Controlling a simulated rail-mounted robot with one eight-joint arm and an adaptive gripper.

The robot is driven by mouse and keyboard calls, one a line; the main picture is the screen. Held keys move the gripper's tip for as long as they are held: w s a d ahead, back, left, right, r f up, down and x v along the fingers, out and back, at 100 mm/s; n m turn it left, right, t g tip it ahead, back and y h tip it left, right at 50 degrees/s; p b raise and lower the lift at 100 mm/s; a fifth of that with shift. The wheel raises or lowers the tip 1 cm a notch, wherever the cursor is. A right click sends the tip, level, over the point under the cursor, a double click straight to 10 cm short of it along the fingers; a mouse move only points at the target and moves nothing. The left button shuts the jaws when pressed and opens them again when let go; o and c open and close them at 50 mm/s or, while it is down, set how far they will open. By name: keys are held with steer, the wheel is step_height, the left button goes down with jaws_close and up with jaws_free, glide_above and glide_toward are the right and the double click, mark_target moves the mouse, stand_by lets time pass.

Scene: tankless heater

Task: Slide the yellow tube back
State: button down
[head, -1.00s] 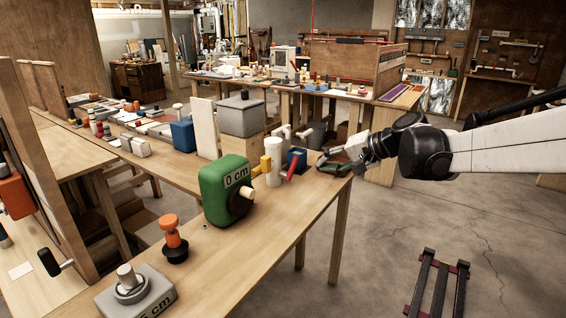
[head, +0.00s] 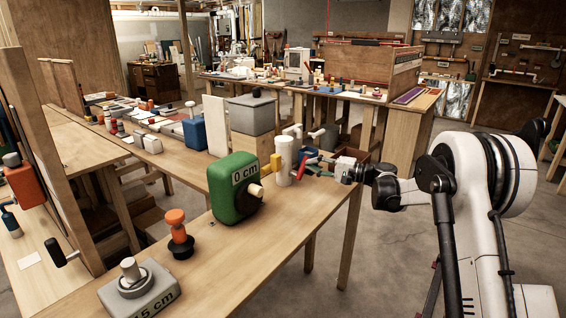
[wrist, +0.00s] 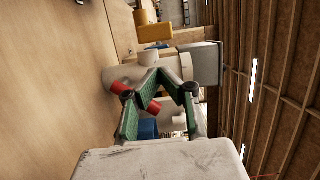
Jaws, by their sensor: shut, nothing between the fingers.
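The yellow tube (head: 276,163) shows in the head view as a small yellow piece between the green block and a white cylinder (head: 284,161). In the wrist view the yellow tube (wrist: 155,32) is near the top, beyond a white part, and its near side is partly covered. My gripper (wrist: 172,64) is shut and empty, its fingers pointing toward the white cylinder. In the head view my gripper (head: 325,168) is at the far right edge of the table, right of the white cylinder and apart from the yellow tube. I cannot tell whether it touches the cylinder.
A red handle (head: 308,162) is close to my fingers. A green block marked 0 cm (head: 225,190) stands left of the yellow tube. A grey box (head: 250,104) stands behind. The front tabletop (head: 240,260) has bare room.

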mark_target(276, 163)
steer(key=b+x, duration=0.1)
steer(key=x, duration=0.9)
steer(key=shift+b, duration=0.3)
steer(key=shift+f, duration=0.15)
steer(key=shift+s+a, duration=0.5)
steer(key=shift+s, duration=0.3)
steer(key=shift+s+a, duration=0.55)
steer(key=shift+s, duration=0.25)
steer(key=shift+s+a, duration=0.5)
steer(key=shift+s, duration=0.3)
steer(key=shift+s+f, duration=0.1)
